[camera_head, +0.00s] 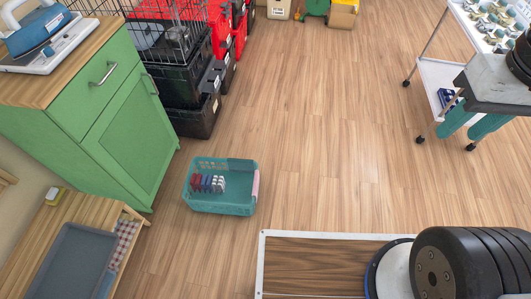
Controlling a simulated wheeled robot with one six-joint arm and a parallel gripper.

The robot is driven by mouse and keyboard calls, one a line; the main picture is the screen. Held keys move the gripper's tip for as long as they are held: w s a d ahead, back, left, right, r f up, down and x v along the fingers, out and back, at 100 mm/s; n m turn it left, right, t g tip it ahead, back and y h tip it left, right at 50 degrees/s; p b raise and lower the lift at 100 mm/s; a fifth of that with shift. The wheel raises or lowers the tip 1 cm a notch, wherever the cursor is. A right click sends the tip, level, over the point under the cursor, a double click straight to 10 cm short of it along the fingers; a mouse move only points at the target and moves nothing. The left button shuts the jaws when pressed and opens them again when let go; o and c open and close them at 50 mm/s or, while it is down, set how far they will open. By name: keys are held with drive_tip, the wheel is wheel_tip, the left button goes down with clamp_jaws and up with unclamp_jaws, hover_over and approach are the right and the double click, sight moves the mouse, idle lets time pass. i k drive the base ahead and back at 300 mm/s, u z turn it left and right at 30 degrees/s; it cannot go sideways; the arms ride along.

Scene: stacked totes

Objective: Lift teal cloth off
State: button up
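I cannot make out a separate teal cloth. A teal basket (222,207) sits on the floor left of centre. It has a pink patch on its right rim, and red, blue and white items stand in its left part. Its right part shows a flat teal surface, and I cannot tell whether this is cloth or the basket's floor. My gripper (456,133) appears at the right edge, with a grey body and two teal fingers. The fingers are apart with nothing seen between them, far to the right of the basket.
A green cabinet (125,125) stands at left, with stacked black totes (190,116) and red bins (238,27) behind it. A wooden bench (38,230) with a grey tray (68,263) is at lower left. A white cart (436,75) stands at right. The middle floor is clear.

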sight(235, 164)
drive_tip(key=z, duration=0.25)
drive_tip(key=i, duration=0.65)
drive_tip(key=u, duration=0.65)
drive_tip(key=i, duration=0.75)
drive_tip(key=u, duration=0.9)
